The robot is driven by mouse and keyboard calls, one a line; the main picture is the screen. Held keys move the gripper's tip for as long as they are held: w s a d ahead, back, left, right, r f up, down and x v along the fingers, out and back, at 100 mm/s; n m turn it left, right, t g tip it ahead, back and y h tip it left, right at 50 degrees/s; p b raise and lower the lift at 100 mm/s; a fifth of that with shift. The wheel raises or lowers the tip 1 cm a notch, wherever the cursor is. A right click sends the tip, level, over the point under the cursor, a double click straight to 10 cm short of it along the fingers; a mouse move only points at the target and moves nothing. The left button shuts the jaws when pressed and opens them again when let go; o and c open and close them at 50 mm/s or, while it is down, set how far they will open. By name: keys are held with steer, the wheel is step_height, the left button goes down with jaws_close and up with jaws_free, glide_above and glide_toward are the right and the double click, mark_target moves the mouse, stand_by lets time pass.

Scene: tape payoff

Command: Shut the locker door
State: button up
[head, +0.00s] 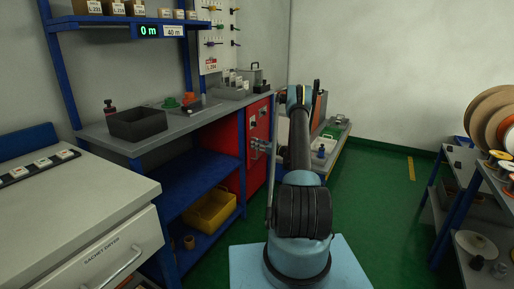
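A red locker (257,174) stands under the right end of the workbench. Its narrow front shows at a steep angle, with small pale labels or fittings on it. My arm rises in the middle of the head view and partly covers the space beside the locker. How far the locker door stands open cannot be told from this angle.
The workbench (178,128) holds a dark bin (137,123) and small parts. A yellow bin (208,211) sits on its lower shelf. A sachet dryer (75,225) is at the left front. A reel rack (450,190) stands at the right.

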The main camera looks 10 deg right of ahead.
jaws_close()
steer(key=shift+w+a, duration=0.3)
steer(key=shift+a, duration=0.35)
steer(key=shift+w+a, duration=0.3)
steer(key=shift+a, duration=0.35)
steer(key=shift+w+a, duration=0.3)
steer(key=shift+a, duration=0.35)
jaws_free()
steer(key=v, duration=1.2)
